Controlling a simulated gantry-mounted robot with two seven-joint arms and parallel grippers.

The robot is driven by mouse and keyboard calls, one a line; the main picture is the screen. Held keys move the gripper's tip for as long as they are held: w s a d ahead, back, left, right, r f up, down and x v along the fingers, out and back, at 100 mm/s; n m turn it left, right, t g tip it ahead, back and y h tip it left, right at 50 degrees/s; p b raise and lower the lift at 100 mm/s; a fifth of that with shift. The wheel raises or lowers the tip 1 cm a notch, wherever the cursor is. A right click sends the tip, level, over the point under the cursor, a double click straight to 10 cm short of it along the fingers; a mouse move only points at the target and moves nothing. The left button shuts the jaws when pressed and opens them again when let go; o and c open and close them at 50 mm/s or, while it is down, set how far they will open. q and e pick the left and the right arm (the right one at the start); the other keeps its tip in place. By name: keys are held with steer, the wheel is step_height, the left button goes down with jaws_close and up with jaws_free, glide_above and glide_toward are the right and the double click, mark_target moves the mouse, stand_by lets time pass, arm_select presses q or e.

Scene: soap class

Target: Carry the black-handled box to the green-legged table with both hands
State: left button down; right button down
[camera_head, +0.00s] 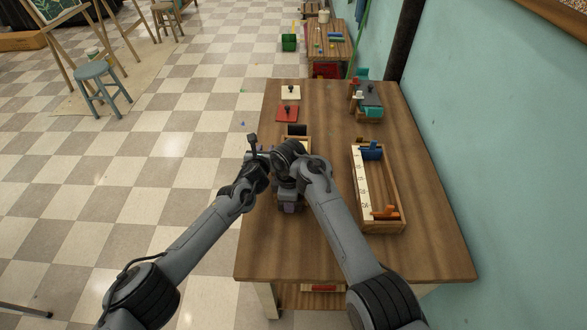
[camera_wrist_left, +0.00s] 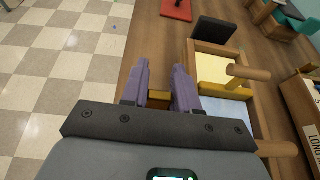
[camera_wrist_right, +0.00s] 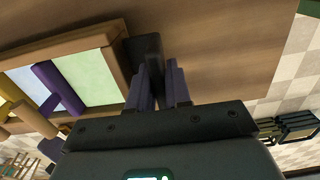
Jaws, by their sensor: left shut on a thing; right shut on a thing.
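The black-handled box (camera_head: 297,140) sits on the near wooden table, mostly hidden under my arms in the head view; a black end handle (camera_head: 297,129) shows at its far end. In the left wrist view the handle (camera_wrist_left: 215,30) and pale inner panels show. My left gripper (camera_head: 262,155) is at the box's left side, its purple fingers (camera_wrist_left: 160,88) closed around a small yellow-brown wooden part. My right gripper (camera_head: 288,205) is at the near end, its fingers (camera_wrist_right: 160,85) shut on a black handle (camera_wrist_right: 143,50). A farther wooden table (camera_head: 328,48) has a green strip beside it.
A long wooden tray (camera_head: 358,195) with blue and orange handles lies right of the box. A red board (camera_head: 287,112), a cream board (camera_head: 290,92) and a small caddy (camera_head: 368,100) stand farther back. A green bin (camera_head: 289,42) is on the floor.

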steer(key=shift+w+r+p, duration=0.1)
steer(key=shift+r+p, duration=2.1)
steer(key=shift+r, duration=0.3)
steer(key=shift+a, duration=0.1)
